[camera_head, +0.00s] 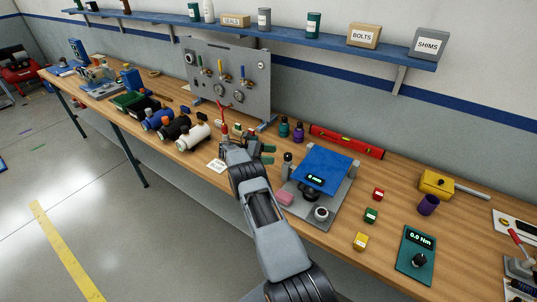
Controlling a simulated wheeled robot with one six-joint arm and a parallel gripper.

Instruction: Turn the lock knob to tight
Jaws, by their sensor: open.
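A grey test fixture (341,199) with a blue pad (325,168) and a small green display reading 0 mm stands on the bench, right of my gripper. A black knob (310,191) sits at its front below the display, and a pale round knob with a dark rim (321,213) sits near its front corner. I cannot tell which is the lock knob, or how tight either is.
Green and purple bottles (291,130) and a red level (346,141) are behind. Small blocks (371,215) and a teal torque meter (416,255) are to the right. A valve panel (227,78) stands behind my gripper.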

